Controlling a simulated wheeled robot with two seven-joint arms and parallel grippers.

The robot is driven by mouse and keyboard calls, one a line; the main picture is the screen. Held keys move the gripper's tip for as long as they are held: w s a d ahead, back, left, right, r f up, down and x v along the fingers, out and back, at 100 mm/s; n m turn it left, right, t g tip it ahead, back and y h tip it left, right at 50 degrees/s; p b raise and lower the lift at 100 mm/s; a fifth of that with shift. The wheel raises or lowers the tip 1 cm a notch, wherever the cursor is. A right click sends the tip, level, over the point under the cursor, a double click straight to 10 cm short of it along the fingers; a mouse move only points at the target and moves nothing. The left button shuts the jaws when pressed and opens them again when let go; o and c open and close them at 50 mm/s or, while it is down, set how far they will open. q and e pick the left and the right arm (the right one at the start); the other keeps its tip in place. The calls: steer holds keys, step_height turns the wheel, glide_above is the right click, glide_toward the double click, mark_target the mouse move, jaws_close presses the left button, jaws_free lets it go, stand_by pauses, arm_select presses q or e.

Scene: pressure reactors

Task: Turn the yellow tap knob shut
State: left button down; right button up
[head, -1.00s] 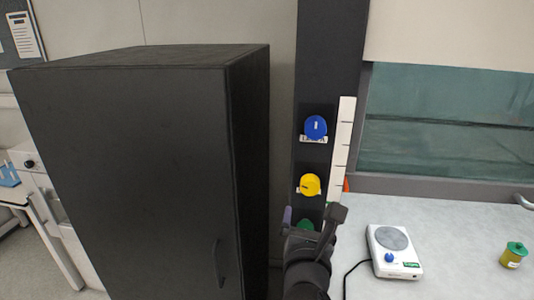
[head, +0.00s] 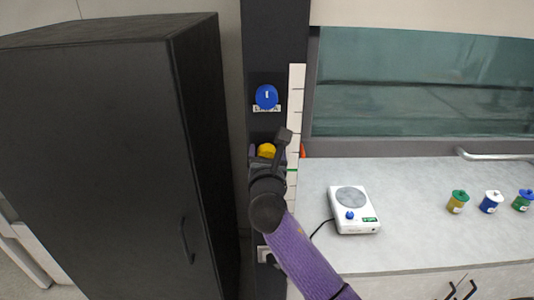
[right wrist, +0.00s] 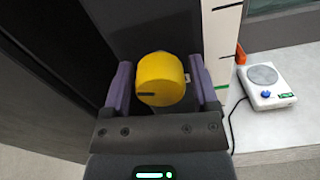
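The yellow tap knob (head: 266,151) is on the dark vertical panel, below a blue knob (head: 267,96). In the right wrist view the yellow knob (right wrist: 160,79) is a round cap with a dark mark at the left of its face. My right gripper (head: 269,155) is in front of the panel at the yellow knob and hides its lower part. In the right wrist view its two purple fingers (right wrist: 160,84) stand apart on either side of the knob, with a gap visible at each side. My left gripper is not in view.
A tall black cabinet (head: 95,150) stands close on the left. On the right, a grey bench (head: 420,225) carries a white hotplate stirrer (head: 353,211) with a cable and several small coloured jars (head: 490,202). A white strip (head: 297,110) runs beside the panel.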

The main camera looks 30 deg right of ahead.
steer(key=c, duration=0.9)
steer(key=shift+c, duration=0.2)
steer(key=shift+m, duration=1.4)
steer(key=m, duration=0.3)
steer(key=shift+m+p, duration=0.3)
steer(key=shift+m, duration=0.1)
steer(key=m, duration=0.3)
steer(key=shift+d+f, duration=0.1)
steer(key=shift+m+b, duration=0.4)
steer(key=shift+m, duration=1.7)
